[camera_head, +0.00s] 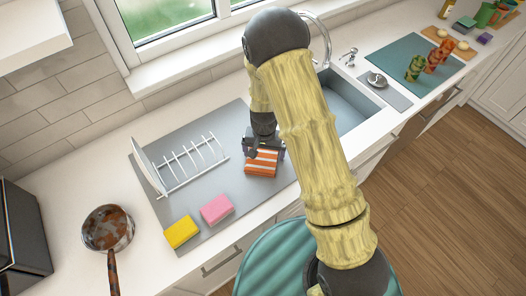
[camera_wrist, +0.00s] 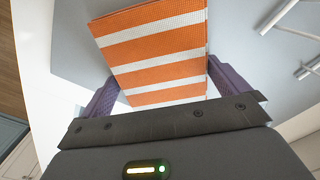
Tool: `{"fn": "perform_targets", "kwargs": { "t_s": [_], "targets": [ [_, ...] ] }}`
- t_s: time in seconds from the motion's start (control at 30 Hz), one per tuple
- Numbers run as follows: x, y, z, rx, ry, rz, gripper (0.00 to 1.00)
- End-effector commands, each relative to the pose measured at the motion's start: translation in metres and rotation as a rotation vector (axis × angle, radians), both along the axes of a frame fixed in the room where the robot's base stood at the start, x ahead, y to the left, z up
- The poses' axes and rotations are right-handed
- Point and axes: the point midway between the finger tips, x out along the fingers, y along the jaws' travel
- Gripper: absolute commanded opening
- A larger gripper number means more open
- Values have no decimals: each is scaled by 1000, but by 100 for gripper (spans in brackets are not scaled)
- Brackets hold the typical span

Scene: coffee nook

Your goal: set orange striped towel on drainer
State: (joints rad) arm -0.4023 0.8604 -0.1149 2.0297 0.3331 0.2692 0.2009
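The orange and white striped towel (camera_head: 262,162) is a folded block at the right part of the grey mat, to the right of the drainer. It fills the upper middle of the wrist view (camera_wrist: 158,50). My gripper (camera_head: 264,146) points down at it. In the wrist view the two purple fingers (camera_wrist: 162,70) lie along opposite edges of the towel and appear to touch it on both sides. Whether the towel is clear of the mat is hard to tell. The white wire drainer (camera_head: 190,165) stands on the mat; part of it shows in the wrist view (camera_wrist: 290,30).
A white plate (camera_head: 147,165) stands at the drainer's left end. A pink sponge (camera_head: 216,209) and a yellow sponge (camera_head: 181,232) lie at the front of the grey mat (camera_head: 235,120). A rusty pan (camera_head: 108,229) is at left. The sink (camera_head: 350,105) is to the right.

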Motion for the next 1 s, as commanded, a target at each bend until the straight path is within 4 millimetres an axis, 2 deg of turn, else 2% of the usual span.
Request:
{"fn": "perform_targets", "kwargs": {
  "t_s": [0.2, 0.33, 0.8, 1.0],
  "targets": [
    [0, 0, 6, 1, -2, 1, 100],
    [0, 3, 18, 1, -3, 6, 100],
    [0, 3, 91, 2, -5, 6, 100],
    [0, 2, 117, 1, -3, 5, 100]
  ]
}}
